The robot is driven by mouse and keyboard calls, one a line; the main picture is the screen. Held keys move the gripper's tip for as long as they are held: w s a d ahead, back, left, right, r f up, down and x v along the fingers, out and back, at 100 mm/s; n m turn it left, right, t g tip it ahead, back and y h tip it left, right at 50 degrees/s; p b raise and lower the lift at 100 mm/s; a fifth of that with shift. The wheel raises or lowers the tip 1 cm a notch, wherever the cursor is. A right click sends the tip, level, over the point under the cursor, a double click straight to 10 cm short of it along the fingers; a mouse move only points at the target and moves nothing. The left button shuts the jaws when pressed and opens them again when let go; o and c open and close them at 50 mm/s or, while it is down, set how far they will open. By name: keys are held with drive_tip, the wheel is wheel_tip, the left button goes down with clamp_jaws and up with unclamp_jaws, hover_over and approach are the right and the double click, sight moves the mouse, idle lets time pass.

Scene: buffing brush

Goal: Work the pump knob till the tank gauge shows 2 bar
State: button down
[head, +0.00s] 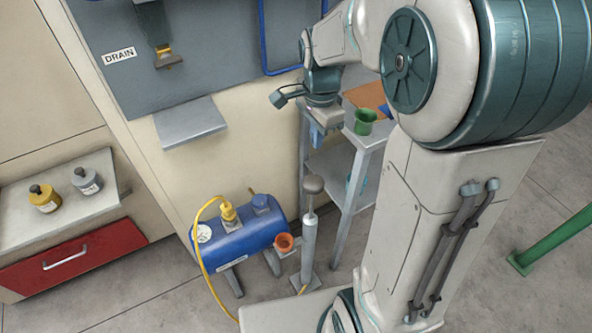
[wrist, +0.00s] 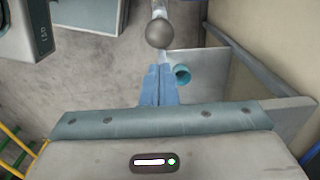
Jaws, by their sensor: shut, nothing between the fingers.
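The pump (head: 309,240) is a slim grey upright cylinder topped by a round dark knob (head: 313,184). The knob also shows at the top of the wrist view (wrist: 159,33). The blue tank (head: 240,235) lies left of the pump. Its white round gauge (head: 204,233) is on the tank's left end, too small to read. My gripper (head: 318,146) points down above the knob, apart from it. In the wrist view its blue fingers (wrist: 159,70) are together and empty.
A yellow hose (head: 205,270) loops from the tank to the floor. A metal stand with a green cup (head: 365,121) is behind my gripper. A grey ledge (head: 192,122) sticks out from the wall.

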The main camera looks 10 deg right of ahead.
sight(314, 180)
drive_tip(key=shift+r, duration=0.8)
drive_tip(key=shift+f, duration=0.1)
wheel_tip(314, 180, down, 14)
drive_tip(key=shift+r, duration=0.1)
drive_tip(key=shift+b, duration=0.3)
wheel_tip(314, 180, down, 10)
drive_tip(key=b, duration=0.6)
drive_tip(key=shift+s+b, duration=0.2)
drive_tip(key=shift+b, duration=0.15)
drive_tip(key=shift+r, duration=0.15)
